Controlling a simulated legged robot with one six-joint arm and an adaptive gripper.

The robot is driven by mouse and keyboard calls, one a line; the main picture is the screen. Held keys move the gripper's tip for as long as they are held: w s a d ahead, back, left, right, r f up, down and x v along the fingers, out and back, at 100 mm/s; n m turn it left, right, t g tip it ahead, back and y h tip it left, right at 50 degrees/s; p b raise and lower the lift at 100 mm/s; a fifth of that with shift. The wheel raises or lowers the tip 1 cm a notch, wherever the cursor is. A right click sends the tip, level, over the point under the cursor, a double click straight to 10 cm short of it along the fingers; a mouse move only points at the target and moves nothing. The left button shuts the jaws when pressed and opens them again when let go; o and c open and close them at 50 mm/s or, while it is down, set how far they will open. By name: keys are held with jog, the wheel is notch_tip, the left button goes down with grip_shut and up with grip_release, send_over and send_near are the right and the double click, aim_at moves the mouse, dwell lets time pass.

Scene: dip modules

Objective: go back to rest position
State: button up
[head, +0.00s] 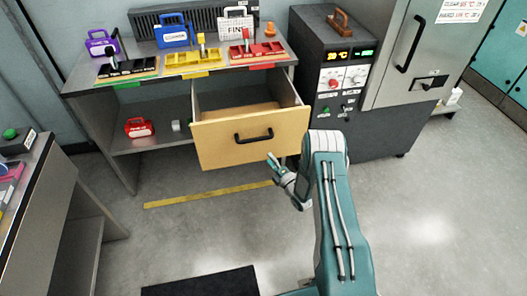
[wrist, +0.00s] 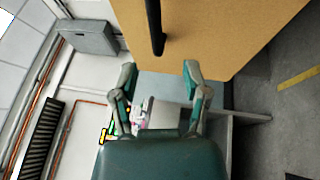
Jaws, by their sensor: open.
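My gripper (head: 275,167) is in front of the wooden drawer (head: 222,145), low and near the drawer's right half. The drawer is pulled out of the grey bench, and its visible inside looks empty. Its black handle (head: 254,136) is above and behind my gripper in the head view. In the wrist view my gripper (wrist: 158,70) has its two fingers spread with nothing between them. The drawer front (wrist: 215,35) and its handle (wrist: 155,25) lie beyond the fingertips there, apart from them.
The bench top holds black, yellow and red module trays (head: 195,58), a blue case (head: 172,33) and a purple case (head: 102,43). A red case (head: 139,127) sits on the lower shelf. A dark machine (head: 335,75) stands right of the drawer.

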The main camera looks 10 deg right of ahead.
jog(key=shift+s+d+f, duration=0.1)
jog(key=shift+s+d, duration=0.1)
jog(key=shift+s, duration=0.35)
jog(key=shift+w, duration=0.1)
jog(key=w+d+r+m+g+h, duration=0.1)
jog(key=w+r+m+h, duration=0.15)
jog(key=r, duration=0.55)
jog(key=w+r+m+g+h, duration=0.2)
jog(key=w+r+m, duration=0.15)
jog(key=r, duration=0.55)
jog(key=s+r+m+g+h, duration=0.1)
jog(key=s+r+m+h, duration=0.15)
jog(key=r, duration=0.45)
jog(key=s+r+m+g+h, duration=0.1)
jog(key=s+r+m, duration=0.25)
jog(key=r, duration=0.35)
jog(key=s+a+r+m+g+h, duration=0.15)
jog(key=s+r+m+g, duration=0.4)
jog(key=s, duration=1.05)
jog(key=s+a+r+m+g+y, duration=0.1)
jog(key=s+a+m, duration=0.1)
jog(key=s, duration=0.8)
jog(key=s+a+r+m+g, duration=0.1)
jog(key=s+m, duration=0.3)
jog(key=s, duration=0.7)
jog(key=shift+a+r+y, duration=0.35)
